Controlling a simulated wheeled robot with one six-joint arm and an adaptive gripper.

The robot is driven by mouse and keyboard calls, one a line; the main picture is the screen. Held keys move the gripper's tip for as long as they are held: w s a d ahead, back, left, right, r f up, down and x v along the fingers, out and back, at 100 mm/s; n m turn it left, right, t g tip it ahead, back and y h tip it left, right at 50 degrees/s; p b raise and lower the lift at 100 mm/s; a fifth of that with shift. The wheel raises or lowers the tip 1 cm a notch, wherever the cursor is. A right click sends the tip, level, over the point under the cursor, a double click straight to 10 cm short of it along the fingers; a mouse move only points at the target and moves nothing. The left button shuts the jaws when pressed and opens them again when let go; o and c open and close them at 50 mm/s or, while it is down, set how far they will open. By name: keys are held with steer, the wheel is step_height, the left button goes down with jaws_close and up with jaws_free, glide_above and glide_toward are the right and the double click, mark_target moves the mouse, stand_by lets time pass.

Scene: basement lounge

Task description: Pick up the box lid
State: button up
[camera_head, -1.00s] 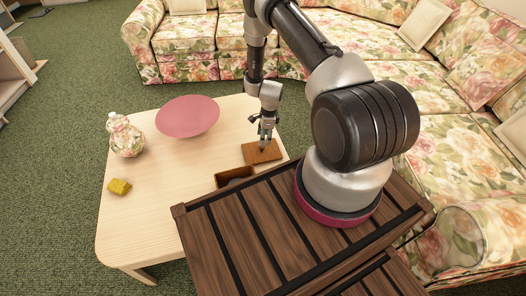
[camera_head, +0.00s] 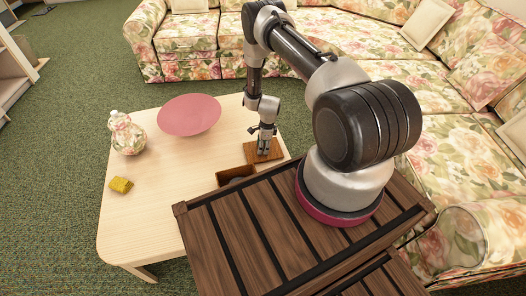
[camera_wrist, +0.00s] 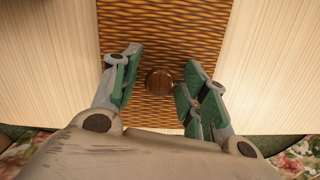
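The box lid (camera_head: 276,154) is a flat brown rectangle lying on the wooden table near its right edge. In the wrist view the lid (camera_wrist: 165,30) has a woven pattern and a round dark wooden knob (camera_wrist: 159,81). My gripper (camera_head: 263,153) points down over the lid. In the wrist view my gripper (camera_wrist: 162,70) is open, with its green-padded fingers on either side of the knob and a gap on both sides. The open brown box (camera_head: 236,175) stands beside the lid, towards the dark wooden crate; part of its inside shows.
A pink bowl (camera_head: 189,115), a floral jar (camera_head: 127,135) and a yellow block (camera_head: 121,185) sit on the light wooden table (camera_head: 165,205). A dark slatted wooden surface (camera_head: 225,225) borders the table in front. A floral sofa (camera_head: 440,110) lies behind and right.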

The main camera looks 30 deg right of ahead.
jaws_close()
steer(key=shift+r, duration=0.15)
